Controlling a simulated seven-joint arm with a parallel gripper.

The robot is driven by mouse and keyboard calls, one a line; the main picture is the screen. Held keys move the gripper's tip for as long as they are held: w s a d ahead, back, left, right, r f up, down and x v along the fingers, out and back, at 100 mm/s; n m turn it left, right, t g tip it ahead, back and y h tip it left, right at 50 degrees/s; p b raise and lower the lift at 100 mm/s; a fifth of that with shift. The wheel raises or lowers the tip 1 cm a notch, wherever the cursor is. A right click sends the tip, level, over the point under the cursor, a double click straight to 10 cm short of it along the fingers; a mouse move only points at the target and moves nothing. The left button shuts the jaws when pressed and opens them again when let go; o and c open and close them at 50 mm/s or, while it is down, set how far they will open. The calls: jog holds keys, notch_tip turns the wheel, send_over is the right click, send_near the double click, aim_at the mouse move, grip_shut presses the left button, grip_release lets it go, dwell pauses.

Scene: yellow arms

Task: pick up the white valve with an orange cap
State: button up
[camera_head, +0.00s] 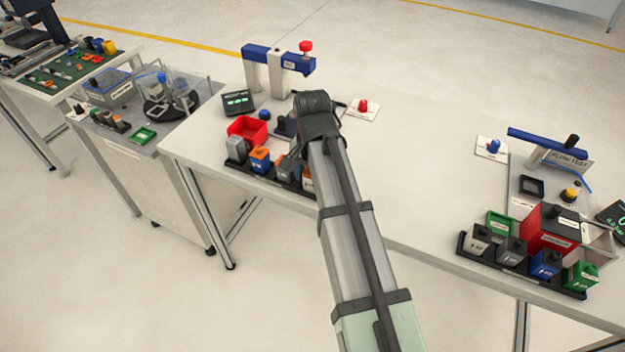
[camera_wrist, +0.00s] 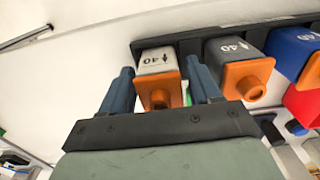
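The white valve with an orange cap (camera_wrist: 157,61) stands in a dark rack (camera_wrist: 185,42), its orange cap facing my wrist camera. My gripper (camera_wrist: 160,66) is open, with one dark blue finger on each side of the valve. A narrow gap shows between the valve and the right finger; I cannot tell whether the left finger touches. In the head view only a sliver of the white valve (camera_head: 308,180) shows beside my arm, at the right end of the rack, and my fingers are mostly hidden.
A grey valve with an orange cap (camera_wrist: 241,68) stands close right of the right finger. A blue one (camera_wrist: 296,48) is beyond it. A red bin (camera_head: 247,129) sits behind the rack. A blue-topped press (camera_head: 279,60) stands farther back. The table's middle right is clear.

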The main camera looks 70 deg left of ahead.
jog(key=c, duration=0.8)
jog(key=shift+r, duration=0.1)
jog(key=shift+c, duration=0.2)
